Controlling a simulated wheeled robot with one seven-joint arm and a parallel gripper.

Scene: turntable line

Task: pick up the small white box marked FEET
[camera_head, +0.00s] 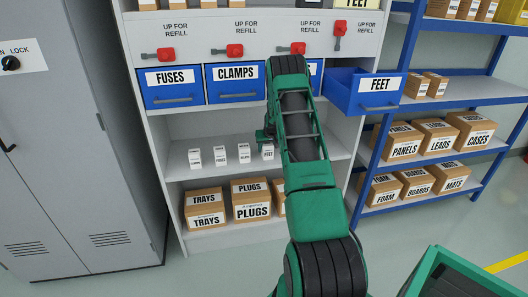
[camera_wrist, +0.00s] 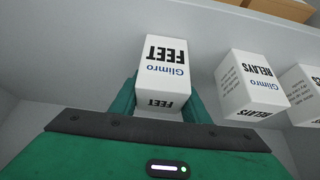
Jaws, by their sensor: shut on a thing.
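The small white box marked FEET (camera_wrist: 166,60) is between the fingers of my gripper (camera_wrist: 160,100) in the wrist view, and the gripper is shut on it. In the head view the FEET box (camera_head: 268,153) is at the right end of a row of small white boxes on the middle shelf (camera_head: 215,170). My gripper (camera_head: 266,138) shows there only in part, behind my green arm. I cannot tell whether the box still touches the shelf.
A white RELAYS box (camera_wrist: 250,82) stands beside the FEET box, with another white box (camera_wrist: 304,92) past it. Above, the blue FEET drawer (camera_head: 375,95) is pulled out; the FUSES (camera_head: 172,92) and CLAMPS (camera_head: 236,90) drawers are shut. Brown cartons (camera_head: 251,205) stand below.

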